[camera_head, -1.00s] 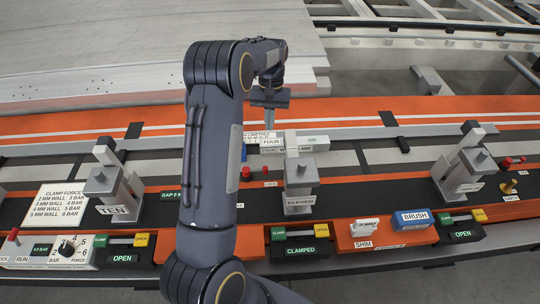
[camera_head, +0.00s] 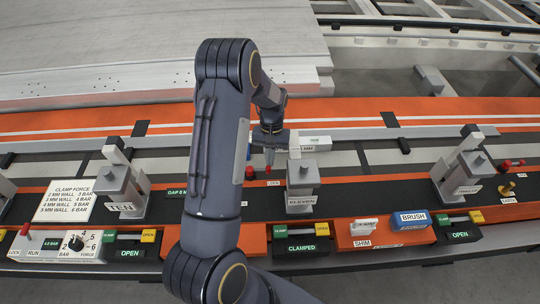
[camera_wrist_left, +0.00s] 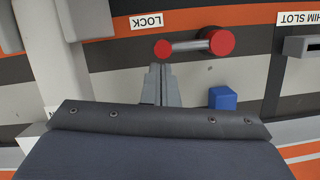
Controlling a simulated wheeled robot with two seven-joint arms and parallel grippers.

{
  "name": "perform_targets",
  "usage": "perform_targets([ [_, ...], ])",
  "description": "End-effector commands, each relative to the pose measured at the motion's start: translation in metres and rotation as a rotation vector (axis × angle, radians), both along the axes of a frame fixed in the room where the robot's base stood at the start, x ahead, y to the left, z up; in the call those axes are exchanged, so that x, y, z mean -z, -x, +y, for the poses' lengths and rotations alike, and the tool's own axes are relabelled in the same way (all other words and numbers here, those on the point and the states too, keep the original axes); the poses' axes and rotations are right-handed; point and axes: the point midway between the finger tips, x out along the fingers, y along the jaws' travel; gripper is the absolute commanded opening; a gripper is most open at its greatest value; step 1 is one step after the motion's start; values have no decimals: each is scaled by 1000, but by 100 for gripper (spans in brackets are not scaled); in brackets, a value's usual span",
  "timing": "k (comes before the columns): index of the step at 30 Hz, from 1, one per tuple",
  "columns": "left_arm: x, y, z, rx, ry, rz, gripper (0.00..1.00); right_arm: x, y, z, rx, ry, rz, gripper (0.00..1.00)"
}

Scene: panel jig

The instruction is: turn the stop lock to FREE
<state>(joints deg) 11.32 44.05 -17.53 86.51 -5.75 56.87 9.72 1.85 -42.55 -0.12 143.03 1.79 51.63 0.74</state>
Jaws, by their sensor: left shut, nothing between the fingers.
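The stop lock (camera_wrist_left: 190,46) is a grey bar with a small red knob at its left end and a larger red knob at its right end in the left wrist view. A LOCK label (camera_wrist_left: 146,21) sits above the small knob. No FREE marking is readable. In the head view the lock's red part (camera_head: 250,172) shows beside my arm, partly hidden. My left gripper (camera_wrist_left: 160,70) is shut and empty, its fingertips just below the small red knob; I cannot tell whether they touch. It also shows in the head view (camera_head: 269,163). My right gripper is not in view.
A blue block (camera_wrist_left: 222,98) sits right of the fingers, below a SHIM SLOT label (camera_wrist_left: 298,18). The ELEVEN clamp post (camera_head: 301,185) stands just right of the gripper. Another post, TEN (camera_head: 122,190), stands left.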

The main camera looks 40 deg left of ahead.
Motion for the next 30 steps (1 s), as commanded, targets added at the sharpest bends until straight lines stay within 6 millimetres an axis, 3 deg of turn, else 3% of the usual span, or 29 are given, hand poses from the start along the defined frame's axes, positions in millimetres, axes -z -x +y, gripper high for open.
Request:
perform_targets([
  [30,0,5,-8,108,0,0,0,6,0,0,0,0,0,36],
])
